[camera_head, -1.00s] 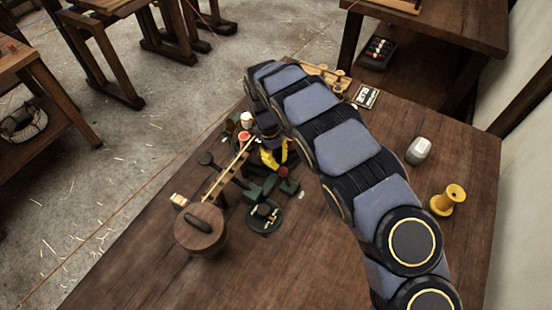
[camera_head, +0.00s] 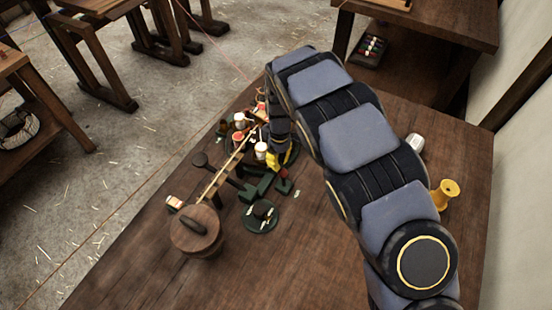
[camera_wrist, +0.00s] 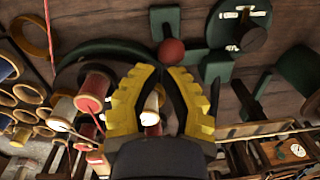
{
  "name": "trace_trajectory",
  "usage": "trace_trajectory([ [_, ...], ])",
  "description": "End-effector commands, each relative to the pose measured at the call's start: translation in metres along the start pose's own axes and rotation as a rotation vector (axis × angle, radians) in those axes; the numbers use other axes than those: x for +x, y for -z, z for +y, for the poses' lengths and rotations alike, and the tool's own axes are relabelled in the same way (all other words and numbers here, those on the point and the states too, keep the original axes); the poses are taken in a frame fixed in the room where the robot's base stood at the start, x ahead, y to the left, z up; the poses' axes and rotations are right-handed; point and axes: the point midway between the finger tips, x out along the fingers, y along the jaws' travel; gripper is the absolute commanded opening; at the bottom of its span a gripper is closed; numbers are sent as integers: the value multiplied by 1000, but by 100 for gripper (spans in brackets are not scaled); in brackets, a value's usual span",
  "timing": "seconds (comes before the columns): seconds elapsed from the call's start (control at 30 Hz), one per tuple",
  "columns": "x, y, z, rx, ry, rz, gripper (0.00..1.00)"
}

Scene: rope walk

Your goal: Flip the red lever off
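The red ball knob (camera_wrist: 171,51) of the lever shows in the wrist view just beyond my fingertips. It sits by the dark green machine parts (camera_wrist: 214,65). My gripper (camera_wrist: 162,70) has two yellow fingers with a gap between them and nothing held. Its tips point toward the knob, and no contact is clear. In the head view the red knob (camera_head: 283,172) is small, beside the green base (camera_head: 262,187). My gripper's yellow fingers (camera_head: 272,161) are close to it, partly hidden by my arm. The lever's shaft is hard to make out.
Red and white thread spools (camera_wrist: 94,92) crowd the wrist view's left. A round wooden lidded tub (camera_head: 199,230) and a green dish (camera_head: 260,217) stand nearby. A yellow spool (camera_head: 444,194) is at right. The table front is clear.

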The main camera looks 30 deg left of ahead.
Motion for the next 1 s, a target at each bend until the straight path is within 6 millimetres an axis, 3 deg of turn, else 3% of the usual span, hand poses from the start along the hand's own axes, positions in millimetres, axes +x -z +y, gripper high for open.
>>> trace_trajectory([
  [0.6,-3,-21,4,0,0,0,0],
  [1.0,-3,-24,4,0,0,0,0],
])
